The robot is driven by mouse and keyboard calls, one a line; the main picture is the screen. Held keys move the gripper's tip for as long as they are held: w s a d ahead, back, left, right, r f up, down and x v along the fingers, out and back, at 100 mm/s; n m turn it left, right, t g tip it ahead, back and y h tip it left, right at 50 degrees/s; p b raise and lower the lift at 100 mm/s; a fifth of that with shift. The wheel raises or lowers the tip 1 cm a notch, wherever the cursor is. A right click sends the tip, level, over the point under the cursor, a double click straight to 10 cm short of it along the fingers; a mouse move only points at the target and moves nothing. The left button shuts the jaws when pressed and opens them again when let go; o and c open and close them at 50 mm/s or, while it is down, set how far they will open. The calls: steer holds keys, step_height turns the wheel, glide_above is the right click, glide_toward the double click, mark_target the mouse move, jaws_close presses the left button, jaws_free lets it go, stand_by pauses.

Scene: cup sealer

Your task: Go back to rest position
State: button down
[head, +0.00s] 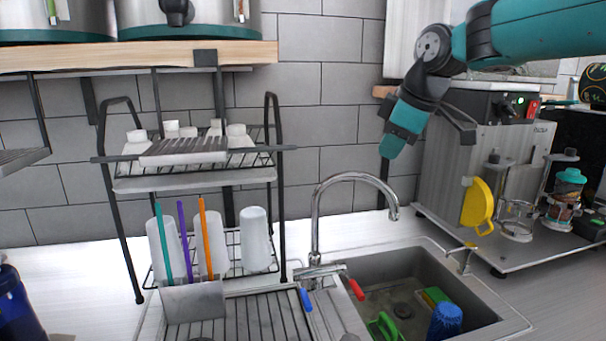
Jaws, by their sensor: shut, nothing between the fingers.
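My gripper (386,168) hangs from my teal and dark grey arm, which reaches in from the upper right. It points down in front of the grey tiled wall, above and behind the sink and left of the cup sealer machine (485,165). The gripper is shut and holds nothing. Its fingertips are thin and dark, so their detail is hard to see. The machine is a grey box with a yellow handle (479,206) and a red switch. A cup with a teal lid (568,188) stands at its right side.
The sink (500,300) holds a blue cup (445,321), a sponge and a green item. A chrome tap (316,220) rises beside it. A two-tier drying rack (281,180) at left holds white cups and coloured straws. A wooden shelf (140,57) hangs above.

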steer(key=s+a+f+m+g+b, duration=0.1)
steer(key=s+f, duration=0.4)
steer(key=s, duration=0.5)
steer(key=s+a+f+m+g+y+b, duration=0.1)
steer(key=s+a+f+m+g, duration=0.1)
steer(key=s+f, duration=0.4)
steer(key=s+a+f+m+g+b, duration=0.1)
steer(key=s+f, duration=0.4)
steer(key=s, duration=1.1)
steer(key=shift+a+f+m+g, duration=0.3)
steer(key=shift+a+m, duration=0.1)
steer(key=shift+m, duration=0.5)
